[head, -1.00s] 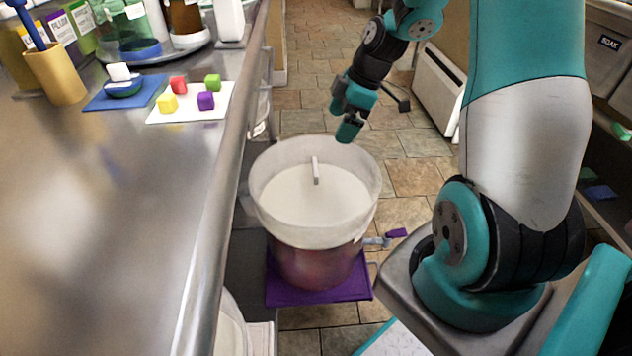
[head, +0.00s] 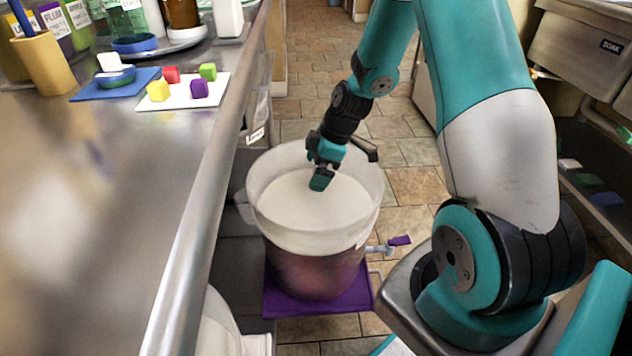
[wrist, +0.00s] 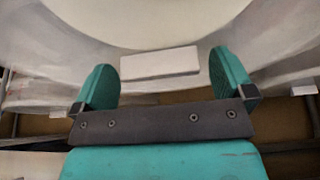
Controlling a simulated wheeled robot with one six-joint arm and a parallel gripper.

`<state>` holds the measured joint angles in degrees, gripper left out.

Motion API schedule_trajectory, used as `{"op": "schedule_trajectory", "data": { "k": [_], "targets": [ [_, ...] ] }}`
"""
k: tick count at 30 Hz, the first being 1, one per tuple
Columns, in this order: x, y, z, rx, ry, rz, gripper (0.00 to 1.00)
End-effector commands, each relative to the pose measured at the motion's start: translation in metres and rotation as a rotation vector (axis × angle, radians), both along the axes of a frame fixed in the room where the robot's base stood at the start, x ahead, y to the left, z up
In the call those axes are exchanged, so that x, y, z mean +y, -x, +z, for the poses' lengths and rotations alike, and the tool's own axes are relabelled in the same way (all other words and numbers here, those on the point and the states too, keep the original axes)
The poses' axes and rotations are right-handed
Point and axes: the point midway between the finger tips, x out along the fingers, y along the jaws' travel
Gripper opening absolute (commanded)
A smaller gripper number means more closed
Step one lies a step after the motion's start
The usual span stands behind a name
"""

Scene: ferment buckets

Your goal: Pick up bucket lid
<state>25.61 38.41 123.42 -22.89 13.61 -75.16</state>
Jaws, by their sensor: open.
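The bucket lid (head: 290,210) is a round, flat, off-white disc lying inside the rim of a translucent white bucket (head: 267,172). In the wrist view the lid (wrist: 150,20) is a pale disc along the top edge. Its white bar handle (wrist: 160,63) shows there between and just ahead of my two teal fingers. My gripper (head: 321,182) points down over the lid and hides the handle in the head view. The gripper in the wrist view (wrist: 165,85) is open, fingers wide apart, with nothing clasped. I cannot tell the remaining height.
The bucket's lower part holds something reddish, and it stands on a purple platform (head: 318,300). A tap with a purple handle (head: 399,240) sticks out at its right. A steel counter (head: 100,220) runs along the left. Tiled floor lies beyond.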

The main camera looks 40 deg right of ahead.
Motion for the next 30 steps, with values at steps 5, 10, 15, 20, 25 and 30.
{"op": "schedule_trajectory", "data": {
  "k": [5, 10, 15, 20, 25, 30],
  "targets": [
    [0.000, 0.000, 0.001, -0.001, 0.001, 0.001, 0.98],
    [0.000, 0.000, 0.001, 0.000, 0.000, 0.001, 0.59],
    [0.000, 0.000, 0.002, -0.002, 0.000, 0.001, 0.47],
    [0.000, 0.000, 0.003, -0.002, 0.000, 0.001, 0.47],
    [0.000, -0.001, 0.013, -0.003, 0.000, 0.001, 0.47],
    [0.000, -0.001, 0.035, -0.005, 0.001, 0.001, 0.47]
  ]
}}
